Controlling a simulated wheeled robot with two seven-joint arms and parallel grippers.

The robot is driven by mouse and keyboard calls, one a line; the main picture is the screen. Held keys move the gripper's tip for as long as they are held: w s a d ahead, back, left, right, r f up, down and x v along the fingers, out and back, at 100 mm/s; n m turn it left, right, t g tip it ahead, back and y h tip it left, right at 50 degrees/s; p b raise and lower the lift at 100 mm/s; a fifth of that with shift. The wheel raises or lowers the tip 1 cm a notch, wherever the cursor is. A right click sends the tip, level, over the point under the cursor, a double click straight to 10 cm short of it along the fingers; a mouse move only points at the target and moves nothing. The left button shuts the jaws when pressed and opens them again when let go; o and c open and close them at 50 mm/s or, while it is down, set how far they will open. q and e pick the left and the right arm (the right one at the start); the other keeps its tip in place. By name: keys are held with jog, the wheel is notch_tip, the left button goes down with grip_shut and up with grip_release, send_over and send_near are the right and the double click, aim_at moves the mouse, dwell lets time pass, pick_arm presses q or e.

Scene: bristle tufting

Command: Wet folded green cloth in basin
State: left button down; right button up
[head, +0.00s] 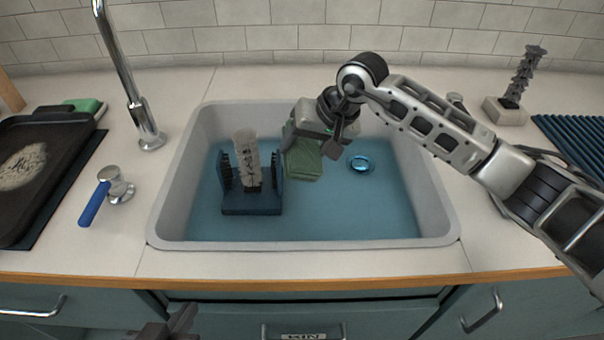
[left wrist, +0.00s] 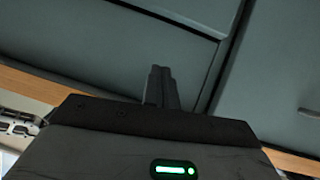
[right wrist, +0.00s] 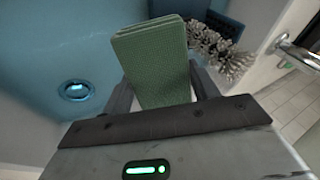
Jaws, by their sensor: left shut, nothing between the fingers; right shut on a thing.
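The folded green cloth (head: 303,158) hangs from my right gripper (head: 322,135) inside the basin (head: 420,190), to the right of the blue rack. In the right wrist view the cloth (right wrist: 158,62) stands between the two fingers, which are shut on it. The basin holds blue-tinted water (head: 330,215); I cannot tell whether the cloth's lower end touches it. My left gripper (head: 180,322) is low at the front, below the counter edge. In the left wrist view its fingers (left wrist: 161,88) are together and empty, before the cabinet fronts.
The drain (head: 361,164) is right of the cloth. A faucet (head: 150,135), blue-handled lever (head: 95,203) and dark tray (head: 30,170) are left; a blue ribbed mat (head: 575,140) is right.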

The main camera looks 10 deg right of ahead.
aim_at(300, 139)
jog(key=shift+r, duration=0.85)
notch_tip(300, 139, up, 2)
jog(key=shift+p, duration=0.7)
jog(key=shift+r+p, duration=0.6)
jog(key=shift+r, duration=1.2)
pick_arm(q)
jog(key=shift+s+r, duration=0.1)
jog(key=shift+r, duration=0.4)
jog(key=shift+r, duration=0.15)
pick_arm(e)
jog(key=shift+r, duration=0.1)
